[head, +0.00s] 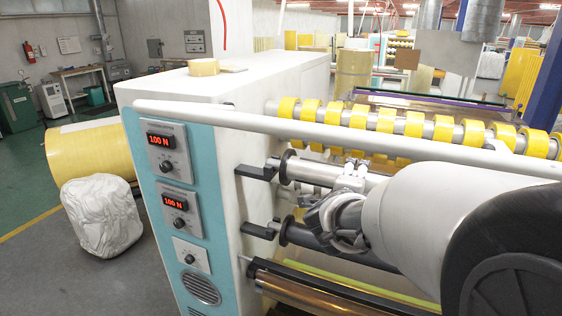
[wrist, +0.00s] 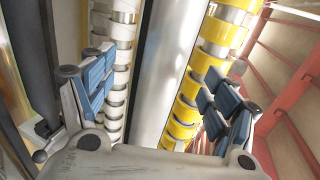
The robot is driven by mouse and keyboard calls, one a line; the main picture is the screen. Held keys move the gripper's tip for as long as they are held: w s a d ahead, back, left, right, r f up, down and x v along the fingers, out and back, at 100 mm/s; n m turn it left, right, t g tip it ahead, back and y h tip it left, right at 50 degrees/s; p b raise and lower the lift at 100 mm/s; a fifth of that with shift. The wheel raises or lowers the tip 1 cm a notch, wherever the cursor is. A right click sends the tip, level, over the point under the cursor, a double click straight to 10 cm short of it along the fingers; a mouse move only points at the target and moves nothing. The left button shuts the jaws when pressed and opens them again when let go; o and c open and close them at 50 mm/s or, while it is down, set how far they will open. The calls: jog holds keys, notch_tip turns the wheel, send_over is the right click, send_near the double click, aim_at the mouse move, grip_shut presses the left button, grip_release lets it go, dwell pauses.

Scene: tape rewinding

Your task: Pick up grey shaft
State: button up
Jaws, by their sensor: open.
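A smooth grey shaft (wrist: 165,65) runs lengthwise up the middle of the wrist view. My gripper (wrist: 158,82) is open, with one blue-padded finger on each side of this shaft. I see no finger touching it, and I cannot tell the depth between them. In the head view my gripper (head: 340,208) is at the machine's front, and my arm hides much of it. A bare grey shaft (head: 308,172) with a dark end disc sits left of my gripper there, on a black bracket. A darker shaft (head: 303,236) lies below it.
Yellow tape rolls (wrist: 208,68) on a bar are right of the shaft in the wrist view. A bar with white rings (wrist: 122,60) is on the left. A white rail (head: 330,122) crosses above my gripper. The machine's side panel (head: 180,215) shows two red displays.

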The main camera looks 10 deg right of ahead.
jog(key=x, duration=0.3)
jog(key=shift+f+b, duration=0.1)
jog(key=shift+b, duration=0.2)
jog(key=shift+c, duration=0.5)
